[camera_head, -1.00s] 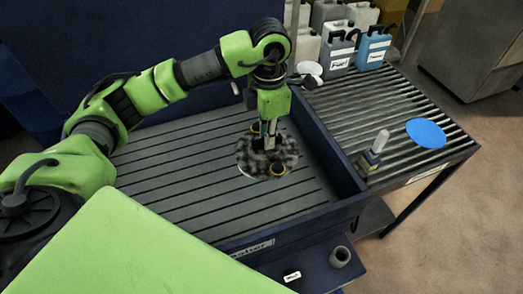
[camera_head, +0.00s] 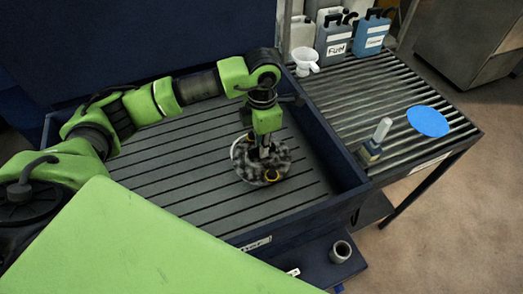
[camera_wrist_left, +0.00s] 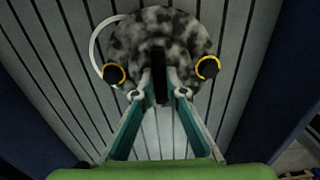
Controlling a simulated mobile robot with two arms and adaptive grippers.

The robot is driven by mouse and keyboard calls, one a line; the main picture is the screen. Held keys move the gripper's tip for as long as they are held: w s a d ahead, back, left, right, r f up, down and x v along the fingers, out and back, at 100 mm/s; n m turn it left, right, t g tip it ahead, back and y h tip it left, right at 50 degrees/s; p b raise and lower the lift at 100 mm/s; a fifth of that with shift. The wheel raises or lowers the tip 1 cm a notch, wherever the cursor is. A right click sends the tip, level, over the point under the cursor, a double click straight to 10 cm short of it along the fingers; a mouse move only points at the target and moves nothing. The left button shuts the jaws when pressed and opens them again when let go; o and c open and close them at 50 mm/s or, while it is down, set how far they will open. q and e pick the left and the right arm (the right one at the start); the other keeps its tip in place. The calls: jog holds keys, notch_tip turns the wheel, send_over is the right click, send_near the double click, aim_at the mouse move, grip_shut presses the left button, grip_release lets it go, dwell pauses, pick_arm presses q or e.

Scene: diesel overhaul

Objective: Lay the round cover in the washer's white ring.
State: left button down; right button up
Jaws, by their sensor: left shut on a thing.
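The round cover (camera_head: 250,172) is a mottled grey-black disc with yellow-ringed knobs. My left gripper (camera_head: 264,152) is shut on its middle and points down over the washer's slatted floor (camera_head: 180,170). The left wrist view shows the cover (camera_wrist_left: 183,37) between and beyond the fingertips (camera_wrist_left: 158,92). The white ring (camera_head: 233,149) shows only as a thin arc at the cover's upper left, and again left of the cover in the wrist view (camera_wrist_left: 94,45). The cover hides the rest and sits off-centre from it. I cannot tell whether the cover touches the floor. My right gripper is not in view.
The washer's dark blue walls (camera_head: 325,145) enclose the floor. A slatted side table (camera_head: 350,100) at right holds a white funnel (camera_head: 305,61), jugs (camera_head: 335,38), a blue disc (camera_head: 428,121) and a small upright tool (camera_head: 375,142). A grey cup (camera_head: 341,251) stands in front.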

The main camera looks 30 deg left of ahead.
pick_arm(q)
notch_tip(320, 180, down, 3)
jog(key=shift+f+p, duration=0.1)
jog(key=shift+p, duration=0.25)
jog(key=shift+f, duration=0.15)
jog(key=c, duration=2)
grip_release()
jog(key=shift+c, duration=0.2)
